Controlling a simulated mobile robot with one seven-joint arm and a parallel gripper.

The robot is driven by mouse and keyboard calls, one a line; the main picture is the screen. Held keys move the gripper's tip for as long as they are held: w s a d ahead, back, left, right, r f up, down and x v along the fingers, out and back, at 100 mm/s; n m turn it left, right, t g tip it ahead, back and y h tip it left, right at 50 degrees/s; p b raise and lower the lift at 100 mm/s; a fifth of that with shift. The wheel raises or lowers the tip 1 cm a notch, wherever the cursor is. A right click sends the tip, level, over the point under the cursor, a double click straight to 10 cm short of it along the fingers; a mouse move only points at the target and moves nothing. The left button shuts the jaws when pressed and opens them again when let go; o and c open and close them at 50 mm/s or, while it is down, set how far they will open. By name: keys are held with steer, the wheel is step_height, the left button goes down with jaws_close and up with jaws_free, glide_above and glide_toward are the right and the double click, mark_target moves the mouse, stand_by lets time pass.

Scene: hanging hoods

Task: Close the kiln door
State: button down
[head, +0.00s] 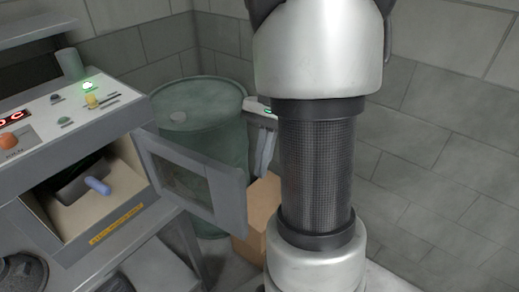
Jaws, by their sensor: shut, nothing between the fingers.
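The kiln (75,120) stands at the left, a grey box with a sloped control panel on top and a pale chamber below. Its door (229,188) is a grey framed panel with a dark window. It stands wide open, swung out to the right from the chamber's right edge. A blue cylinder-like object (97,186) is in the chamber mouth. My gripper (263,168) is shut and empty, fingers down, just right of the door's free edge in the picture. I cannot tell whether it touches the door; my arm hides part of it.
A green drum (205,100) stands behind the door. A cardboard box (258,210) sits on the floor near the gripper. A small grey-green cup (69,64) stands on the kiln's top. A grey block wall (440,140) runs along the right, with open floor before it.

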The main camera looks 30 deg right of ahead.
steer(key=s+a+f, duration=0.2)
steer(key=a+f, duration=0.2)
steer(key=a, duration=0.1)
steer(key=shift+s, duration=0.4)
steer(key=shift+f, duration=0.1)
steer(key=shift+a, duration=0.1)
